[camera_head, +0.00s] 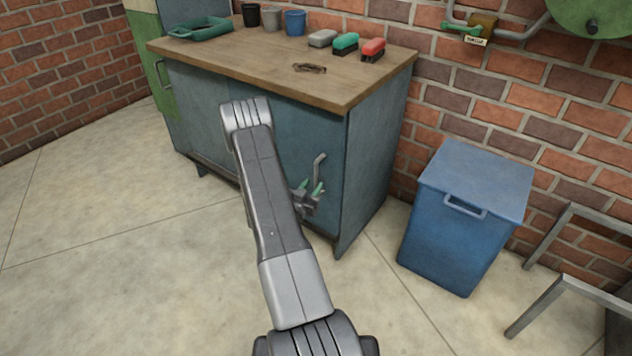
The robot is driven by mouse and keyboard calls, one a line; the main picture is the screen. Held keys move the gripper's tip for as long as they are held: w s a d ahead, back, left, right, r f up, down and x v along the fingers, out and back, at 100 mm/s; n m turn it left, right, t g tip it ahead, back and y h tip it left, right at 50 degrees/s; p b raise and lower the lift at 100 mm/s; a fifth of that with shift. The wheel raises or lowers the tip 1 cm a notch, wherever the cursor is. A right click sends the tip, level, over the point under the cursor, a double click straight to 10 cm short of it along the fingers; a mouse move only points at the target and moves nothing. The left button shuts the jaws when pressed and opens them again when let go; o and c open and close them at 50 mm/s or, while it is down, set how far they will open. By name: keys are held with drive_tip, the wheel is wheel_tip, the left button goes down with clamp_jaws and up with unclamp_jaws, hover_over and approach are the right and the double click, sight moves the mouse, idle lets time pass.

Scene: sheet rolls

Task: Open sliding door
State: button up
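A blue-grey cabinet (372,165) with a wooden top stands against the brick wall. Its front has a blue-grey sliding door (290,140) at the right with a bent grey bar handle (319,166). My arm crosses in front of the door and hides much of the front's middle. My gripper (311,190) is at the lower end of this handle, its green-tipped fingers pointing up and apart. I cannot tell whether the handle's lower end is between the fingers or just behind them. A second handle (158,73) shows at the front's left end. The door appears closed.
On the wooden top (240,60) are a green tray (201,28), several cups, three brushes (345,43) and a small dark item (310,68). A blue lidded bin (465,220) stands right of the cabinet, beside a grey metal frame (565,275). The floor at left is clear.

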sight(315, 182)
drive_tip(key=shift+x, duration=1.65)
clamp_jaws()
